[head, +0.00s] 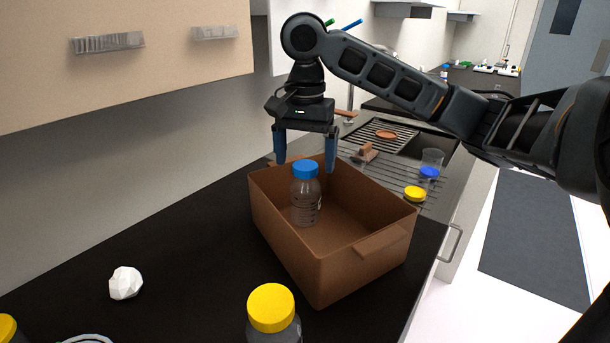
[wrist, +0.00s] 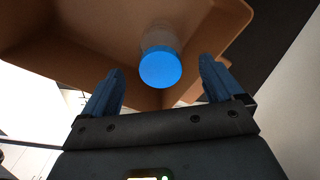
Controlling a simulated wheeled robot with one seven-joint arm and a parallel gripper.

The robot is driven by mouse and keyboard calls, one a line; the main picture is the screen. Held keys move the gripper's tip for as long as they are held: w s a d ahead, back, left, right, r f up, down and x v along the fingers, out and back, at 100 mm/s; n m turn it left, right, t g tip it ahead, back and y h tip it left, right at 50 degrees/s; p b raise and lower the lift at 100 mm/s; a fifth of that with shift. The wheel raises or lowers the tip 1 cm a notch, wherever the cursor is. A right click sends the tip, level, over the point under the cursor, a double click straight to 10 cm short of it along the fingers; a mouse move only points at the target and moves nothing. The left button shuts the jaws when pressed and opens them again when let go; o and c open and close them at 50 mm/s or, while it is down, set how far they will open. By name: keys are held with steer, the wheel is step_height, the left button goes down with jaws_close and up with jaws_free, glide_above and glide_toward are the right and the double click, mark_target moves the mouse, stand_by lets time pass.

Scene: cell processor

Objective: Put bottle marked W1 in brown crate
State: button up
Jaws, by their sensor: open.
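A clear bottle with a blue cap (head: 306,195) stands upright inside the brown crate (head: 345,275), towards its left side. Markings on its side are too small to read as W1. My gripper (head: 306,165) is open above the crate, with its blue fingers apart at either side of the cap's level. In the wrist view the blue-capped bottle (wrist: 160,66) lies ahead of and between the open fingers (wrist: 162,85), not visibly touching either. The crate (wrist: 70,45) fills the background there.
A yellow-capped bottle (head: 271,310) stands in front of the crate on the black counter (head: 190,270). A white faceted lump (head: 125,283) lies at left. A yellow lid (head: 415,193) and a clear cup (head: 432,160) are by the sink. A cabinet (head: 120,60) overhangs the upper left.

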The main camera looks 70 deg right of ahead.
steer(key=shift+r, duration=2.75)
